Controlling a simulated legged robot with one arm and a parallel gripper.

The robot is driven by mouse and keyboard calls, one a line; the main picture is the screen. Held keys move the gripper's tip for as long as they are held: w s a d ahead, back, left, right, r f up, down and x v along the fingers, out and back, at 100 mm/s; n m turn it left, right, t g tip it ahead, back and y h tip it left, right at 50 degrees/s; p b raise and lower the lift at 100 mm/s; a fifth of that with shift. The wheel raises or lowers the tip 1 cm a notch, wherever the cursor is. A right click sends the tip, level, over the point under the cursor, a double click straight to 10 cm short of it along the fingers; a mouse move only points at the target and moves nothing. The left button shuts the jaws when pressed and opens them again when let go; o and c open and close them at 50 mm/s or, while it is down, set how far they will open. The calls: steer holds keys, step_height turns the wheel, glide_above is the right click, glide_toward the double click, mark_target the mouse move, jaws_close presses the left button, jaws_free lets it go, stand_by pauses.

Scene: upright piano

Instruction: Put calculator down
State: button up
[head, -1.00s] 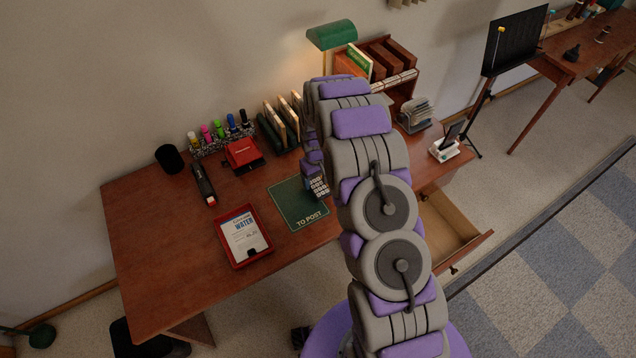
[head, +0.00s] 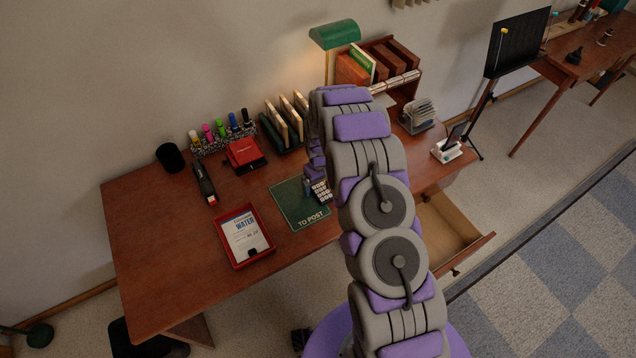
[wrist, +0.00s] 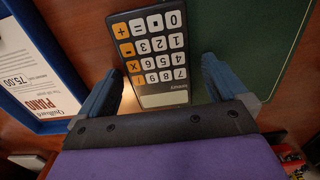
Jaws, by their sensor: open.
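The calculator (wrist: 155,48), dark with white and orange keys, lies between the spread fingers of my gripper (wrist: 162,72) in the wrist view. A gap shows between the right finger and its side. It appears to lie flat across the edge of the green "TO POST" mat (wrist: 235,30) and the brown desk; whether it touches them is hard to tell. In the head view the calculator (head: 321,191) shows beside my arm at the right edge of the mat (head: 293,207). My gripper is mostly hidden there behind my arm.
A blue tray (wrist: 30,52) with a paper marked PIANO lies left in the wrist view. A red tray (head: 266,254) with a WATER paper stands left of the mat in the head view. An open drawer (head: 452,232) juts out at right. The front left desk (head: 160,262) is clear.

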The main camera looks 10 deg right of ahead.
mark_target(320, 185)
steer(key=shift+d, duration=0.65)
steer(key=shift+a+r, duration=0.15)
steer(key=shift+r, duration=0.4)
steer(key=r, duration=0.2)
steer(key=a+r+p, duration=0.1)
steer(key=r, duration=0.1)
steer(key=shift+w+r, duration=0.1)
steer(key=s+r+m, duration=0.1)
steer(key=s+r, duration=0.8)
steer(key=r, duration=0.5)
steer(key=s+r+m, duration=0.1)
steer(key=s+r, duration=0.8)
steer(key=r, duration=0.4)
steer(key=s+r+g, duration=0.1)
steer(key=s+r, duration=0.2)
steer(key=s, duration=0.9)
steer(key=s+r+m, duration=0.1)
steer(key=s+r, duration=0.2)
steer(key=s, duration=1)
steer(key=shift+d+r+m+g+p, duration=0.3)
steer(key=shift+d+g+p, duration=0.05)
steer(key=shift+g+p, duration=0.05)
